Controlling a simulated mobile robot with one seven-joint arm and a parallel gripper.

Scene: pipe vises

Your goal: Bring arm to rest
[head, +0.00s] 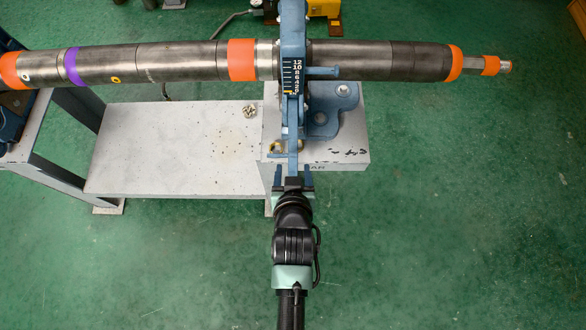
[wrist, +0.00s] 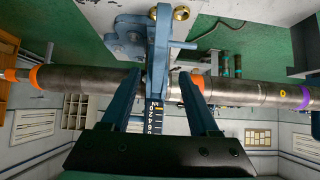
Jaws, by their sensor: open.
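My gripper (head: 293,174) is open at the front of the blue pipe vise (head: 293,40), with my arm reaching straight up the picture to it. In the head view the vise's narrow blue bar (head: 293,155) runs down to between the two fingers. In the wrist view the fingers of my gripper (wrist: 161,75) are spread to either side of the vise's number scale (wrist: 154,112). I cannot tell whether the bar lies within the jaws or just beyond them, nor whether they touch. The long steel pipe (head: 185,60) with orange bands passes through the vise.
The vise stands on a light grey bench (head: 170,165) with a small metal piece (head: 249,111) on it. A blue-grey frame (head: 55,150) stands at the left. Yellow equipment (head: 325,8) is at the back. The green floor (head: 470,220) is clear at right and front.

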